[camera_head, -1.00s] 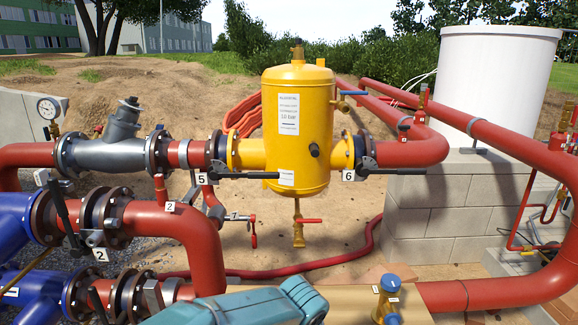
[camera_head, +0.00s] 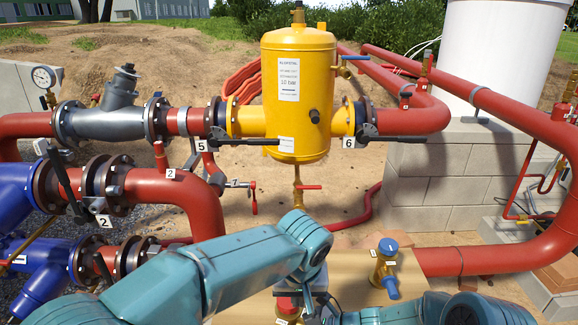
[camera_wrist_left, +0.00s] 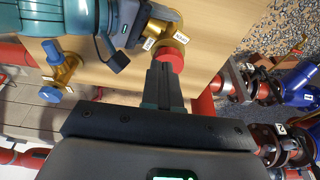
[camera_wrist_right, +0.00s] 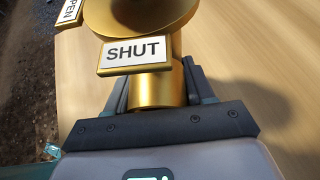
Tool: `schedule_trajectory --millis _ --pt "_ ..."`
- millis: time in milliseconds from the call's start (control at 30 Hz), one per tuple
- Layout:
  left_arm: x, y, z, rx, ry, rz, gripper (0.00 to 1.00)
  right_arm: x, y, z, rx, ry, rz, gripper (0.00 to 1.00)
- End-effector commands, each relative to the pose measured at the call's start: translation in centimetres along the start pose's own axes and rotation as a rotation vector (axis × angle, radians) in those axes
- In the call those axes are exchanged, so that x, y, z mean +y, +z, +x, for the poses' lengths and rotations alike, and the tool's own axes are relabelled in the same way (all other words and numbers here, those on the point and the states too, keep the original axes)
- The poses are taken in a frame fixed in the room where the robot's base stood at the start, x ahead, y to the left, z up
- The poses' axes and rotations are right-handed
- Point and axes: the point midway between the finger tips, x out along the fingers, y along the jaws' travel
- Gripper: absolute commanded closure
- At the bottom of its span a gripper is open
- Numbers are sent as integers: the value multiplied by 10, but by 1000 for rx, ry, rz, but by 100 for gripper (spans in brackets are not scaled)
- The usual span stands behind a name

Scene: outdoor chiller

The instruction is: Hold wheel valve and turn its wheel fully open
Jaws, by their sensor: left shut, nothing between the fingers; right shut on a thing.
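The wheel valve is brass with a red wheel (camera_wrist_left: 170,58) and stands on a wooden table. The wheel also shows low in the head view (camera_head: 287,306). The right wrist view shows the brass valve body (camera_wrist_right: 157,88) up close, with a SHUT label (camera_wrist_right: 135,55) and part of an OPEN label. My right gripper (camera_wrist_right: 158,92) is shut on the valve body, one finger on each side. My left gripper (camera_wrist_left: 163,70) is shut and empty, its fingertips right at the red wheel. I cannot tell whether they touch it.
A second brass valve with a blue handle (camera_head: 388,247) stands on the same wooden table (camera_head: 350,262), to the right. Red pipes (camera_head: 170,190) and blue pipes (camera_head: 15,205) lie left of it. A yellow tank (camera_head: 300,95) stands behind.

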Motion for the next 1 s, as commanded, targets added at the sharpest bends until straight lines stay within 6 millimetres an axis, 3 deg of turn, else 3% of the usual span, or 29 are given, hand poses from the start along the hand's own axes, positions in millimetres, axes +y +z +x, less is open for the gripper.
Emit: schedule_trajectory --millis 133,300,800,1000 --pt "-10 -3 -2 -1 1 -4 100 -1 1 0 -1 -1 -1 64" --pt "-37 -10 -6 -9 2 -4 100 -1 1 0 -1 -1 -1 64" --pt "-37 5 49 -11 0 -1 100 0 1 0 -2 -1 -1 64" --pt "-37 8 60 -10 1 0 100 0 1 0 -2 0 -1 64"
